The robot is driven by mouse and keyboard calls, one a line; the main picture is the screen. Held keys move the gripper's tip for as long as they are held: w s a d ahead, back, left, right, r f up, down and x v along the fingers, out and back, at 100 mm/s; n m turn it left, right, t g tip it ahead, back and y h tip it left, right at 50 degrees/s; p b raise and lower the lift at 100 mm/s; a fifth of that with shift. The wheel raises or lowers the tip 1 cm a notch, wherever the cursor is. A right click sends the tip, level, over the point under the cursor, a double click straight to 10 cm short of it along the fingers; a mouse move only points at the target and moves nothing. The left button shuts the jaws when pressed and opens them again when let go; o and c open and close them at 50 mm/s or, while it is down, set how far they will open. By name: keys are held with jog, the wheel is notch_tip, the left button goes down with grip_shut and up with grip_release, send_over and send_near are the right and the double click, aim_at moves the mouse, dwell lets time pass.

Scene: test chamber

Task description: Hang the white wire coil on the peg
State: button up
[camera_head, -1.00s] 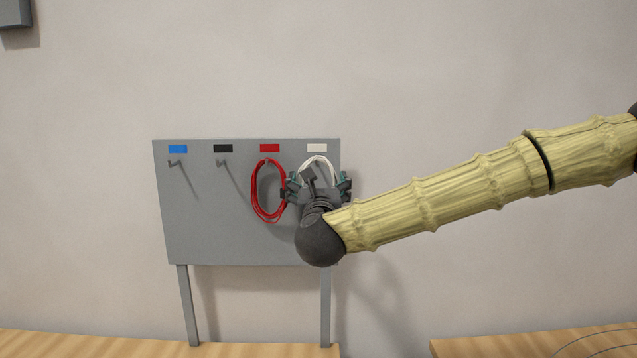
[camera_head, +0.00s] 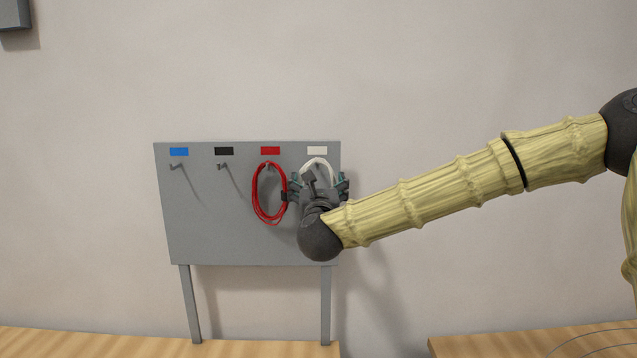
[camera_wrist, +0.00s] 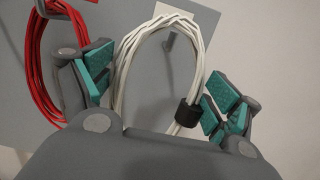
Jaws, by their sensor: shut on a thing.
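The white wire coil (camera_head: 317,160) stands upright in front of the grey board, below the white label (camera_head: 317,151). My gripper (camera_head: 318,182) is shut on the coil's lower part and hides it in the head view. In the wrist view the coil (camera_wrist: 126,62) rises as a loop between my fingers (camera_wrist: 160,92), with a black band (camera_wrist: 188,113) on its right side. The peg (camera_wrist: 171,41) under the white label shows through the loop, near its top. I cannot tell whether the coil's top strands rest on the peg or only pass in front of it.
A red coil (camera_head: 256,193) hangs on the peg under the red label, close to my gripper's left finger. The pegs under the blue (camera_head: 179,152) and black (camera_head: 223,151) labels are empty. Wooden surfaces (camera_head: 150,345) lie below the board (camera_head: 215,230).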

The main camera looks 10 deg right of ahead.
aim_at(318, 184)
jog(key=shift+w+d+f+p, duration=0.1)
jog(key=shift+w+d+p, duration=0.15)
jog(key=shift+w+p, duration=0.6)
jog(key=shift+w+f+b, duration=0.3)
jog(key=shift+w+b, duration=0.15)
jog(key=shift+b, duration=0.2)
jog(key=shift+w+b, duration=0.1)
jog(key=shift+b, duration=0.25)
jog(key=shift+w+d+f+b, duration=0.1)
jog(key=shift+w+f+b, duration=0.15)
jog(key=shift+b, duration=0.3)
jog(key=shift+w+r+b, duration=0.1)
jog(key=shift+b, duration=0.25)
jog(key=o, duration=0.9)
jog(key=shift+c, duration=0.2)
